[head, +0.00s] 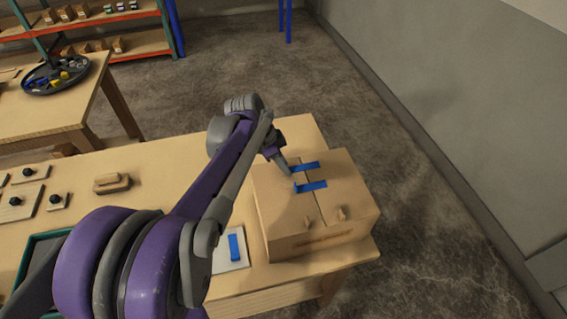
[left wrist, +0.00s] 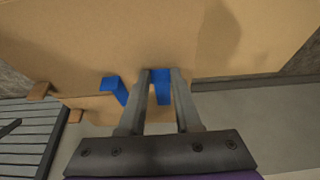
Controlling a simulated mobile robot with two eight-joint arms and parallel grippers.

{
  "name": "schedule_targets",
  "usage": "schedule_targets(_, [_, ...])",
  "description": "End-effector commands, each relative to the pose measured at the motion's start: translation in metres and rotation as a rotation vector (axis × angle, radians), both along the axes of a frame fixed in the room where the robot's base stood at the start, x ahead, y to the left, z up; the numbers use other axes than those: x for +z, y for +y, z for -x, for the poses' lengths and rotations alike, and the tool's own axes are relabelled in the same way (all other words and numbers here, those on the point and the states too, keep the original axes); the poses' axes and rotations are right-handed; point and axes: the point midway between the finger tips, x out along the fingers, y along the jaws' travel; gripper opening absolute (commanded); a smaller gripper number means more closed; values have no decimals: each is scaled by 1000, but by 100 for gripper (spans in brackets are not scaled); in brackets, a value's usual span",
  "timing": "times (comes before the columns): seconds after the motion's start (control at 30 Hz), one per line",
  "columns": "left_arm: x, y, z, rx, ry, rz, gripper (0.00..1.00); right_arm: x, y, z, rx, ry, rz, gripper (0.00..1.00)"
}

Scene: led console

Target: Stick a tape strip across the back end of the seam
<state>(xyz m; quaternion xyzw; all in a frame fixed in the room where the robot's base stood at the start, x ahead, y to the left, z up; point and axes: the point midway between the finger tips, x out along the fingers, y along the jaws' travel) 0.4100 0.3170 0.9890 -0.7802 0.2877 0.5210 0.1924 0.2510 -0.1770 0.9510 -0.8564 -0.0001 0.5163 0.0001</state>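A cardboard box (head: 283,218) stands at the table's right end, with a seam running front to back across its top. One blue tape strip (head: 313,186) lies across the seam near its middle; it also shows in the left wrist view (left wrist: 115,88). My left gripper (head: 288,171) is low over the box top, beside the seam. In the left wrist view its fingers (left wrist: 160,75) are a strip's width apart, with a second blue strip (left wrist: 162,92) filling the gap. This strip (head: 308,167) lies across the seam farther back. My right gripper is out of view.
A white card with another blue strip (head: 235,247) lies left of the box. Wooden blocks with dark knobs (head: 55,200) and a wooden-handled block (head: 112,183) are farther left on the table. A round dark tray (head: 40,84) is on another table.

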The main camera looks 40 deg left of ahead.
Motion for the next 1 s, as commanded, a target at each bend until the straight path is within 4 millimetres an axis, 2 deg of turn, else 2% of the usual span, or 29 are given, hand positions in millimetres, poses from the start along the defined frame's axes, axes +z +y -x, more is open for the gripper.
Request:
schedule_targets(0.03, [-1, 0, 0, 0, 1, 0, 42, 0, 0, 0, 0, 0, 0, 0])
schedule_targets(0.17, [0, 0, 0, 0, 1, 1, 64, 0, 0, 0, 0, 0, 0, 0])
schedule_targets(0.53, [5, 1, 1, 1, -1, 1, 64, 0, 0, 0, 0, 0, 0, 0])
schedule_targets(0.67, [23, 6, 7, 2, -1, 1, 64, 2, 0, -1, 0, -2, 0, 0])
schedule_targets(1.0, [83, 22, 26, 2, 0, 1, 64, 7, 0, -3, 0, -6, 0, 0])
